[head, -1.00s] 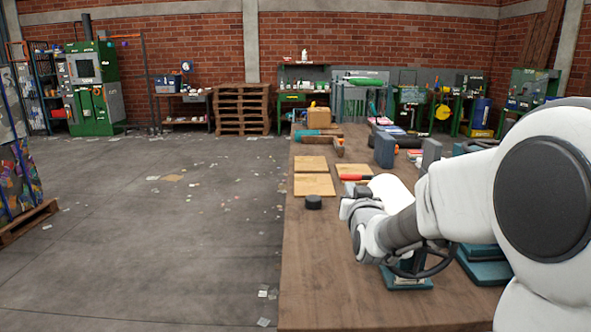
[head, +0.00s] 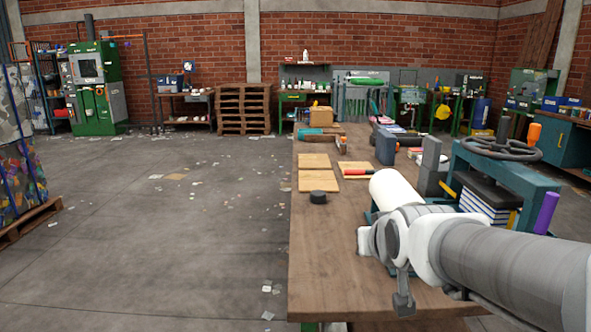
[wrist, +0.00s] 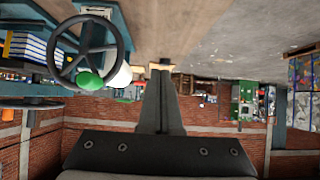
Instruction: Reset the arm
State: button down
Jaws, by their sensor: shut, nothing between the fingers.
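My gripper (wrist: 160,68) shows in the wrist view, which is upside down. Its dark fingers are together in the middle, with nothing between them, in front of the dark gripper body (wrist: 155,150). In the head view my arm (head: 480,262) reaches in from the lower right over the near part of the wooden bench (head: 335,265). The fingers cannot be made out clearly there.
A teal press (head: 525,180) with a black handwheel (head: 502,147) stands at the right, close to my arm. A black puck (head: 318,197), wooden boards (head: 318,181) and a red-handled tool (head: 357,172) lie farther along the bench. Floor at left is open.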

jog(key=s+d+f+g, duration=0.1)
jog(key=s+f+g, duration=0.1)
jog(key=s, duration=0.7)
jog(key=s+f+g, duration=0.2)
jog(key=s+g, duration=0.1)
jog(key=s, duration=0.6)
notch_tip(320, 180, up, 21)
jog(key=s+p, duration=0.1)
jog(key=p, duration=2)
jog(key=shift+d, duration=0.1)
